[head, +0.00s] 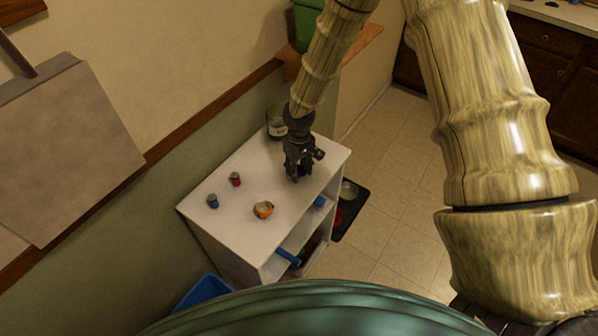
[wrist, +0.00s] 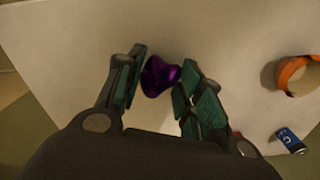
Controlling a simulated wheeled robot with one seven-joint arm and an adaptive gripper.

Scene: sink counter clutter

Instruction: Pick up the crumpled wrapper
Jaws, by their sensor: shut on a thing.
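The crumpled wrapper (wrist: 160,77) is shiny and purple. In the wrist view it sits between the two fingers of my gripper (wrist: 164,64), near their tips. My gripper is shut on it. In the head view my gripper (head: 297,172) points down over the right part of the white cabinet top (head: 235,220). There the wrapper is almost wholly hidden by the fingers. I cannot tell whether it still touches the surface.
A glass jar (head: 277,125) stands behind, near the wall. The cabinet's front left top is clear.

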